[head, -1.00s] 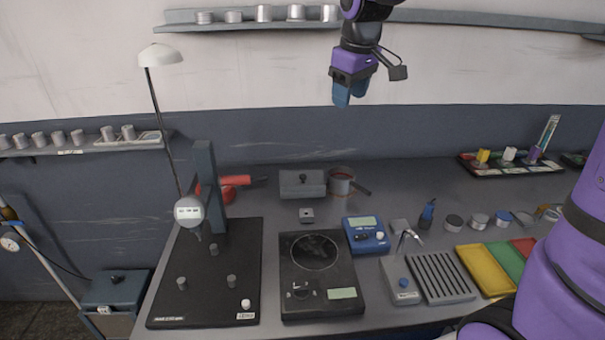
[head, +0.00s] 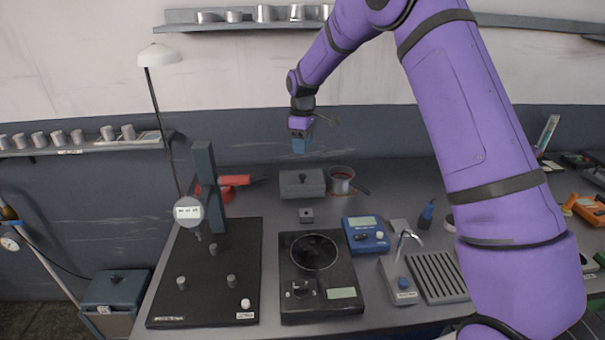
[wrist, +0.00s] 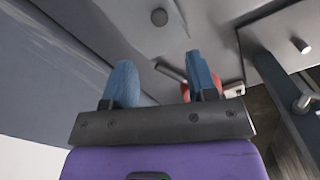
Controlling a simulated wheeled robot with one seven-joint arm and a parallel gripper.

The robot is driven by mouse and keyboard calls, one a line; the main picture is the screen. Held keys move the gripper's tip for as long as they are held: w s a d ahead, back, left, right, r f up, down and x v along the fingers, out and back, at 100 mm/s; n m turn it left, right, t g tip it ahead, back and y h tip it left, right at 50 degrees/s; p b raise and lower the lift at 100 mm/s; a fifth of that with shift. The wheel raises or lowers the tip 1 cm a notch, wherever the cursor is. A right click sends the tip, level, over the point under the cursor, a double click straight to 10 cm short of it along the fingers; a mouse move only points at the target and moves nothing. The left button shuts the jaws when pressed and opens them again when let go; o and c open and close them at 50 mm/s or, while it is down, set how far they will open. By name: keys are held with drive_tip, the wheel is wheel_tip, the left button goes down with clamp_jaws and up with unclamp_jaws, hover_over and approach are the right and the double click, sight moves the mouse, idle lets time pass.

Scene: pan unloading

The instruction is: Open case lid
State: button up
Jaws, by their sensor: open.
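A grey case (head: 302,185) with a closed flat lid and a small dark knob (head: 302,176) on top stands at the back of the bench in the head view. My gripper (head: 299,147) hangs in the air above and behind it, fingers pointing down, apart from the lid. In the wrist view my gripper (wrist: 162,80) shows two blue fingers spread apart with nothing held between them.
A copper-coloured pot (head: 341,180) stands close right of the case, and a red tool (head: 234,182) lies to its left. In front are a small grey block (head: 306,215), a black scale (head: 318,296) and a blue meter (head: 366,236). A wall shelf (head: 240,24) runs above.

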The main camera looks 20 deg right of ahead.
sight(302, 175)
wheel_tip(302, 175, down, 11)
drive_tip(key=shift+w+f, duration=0.1)
idle(0.5)
clamp_jaws()
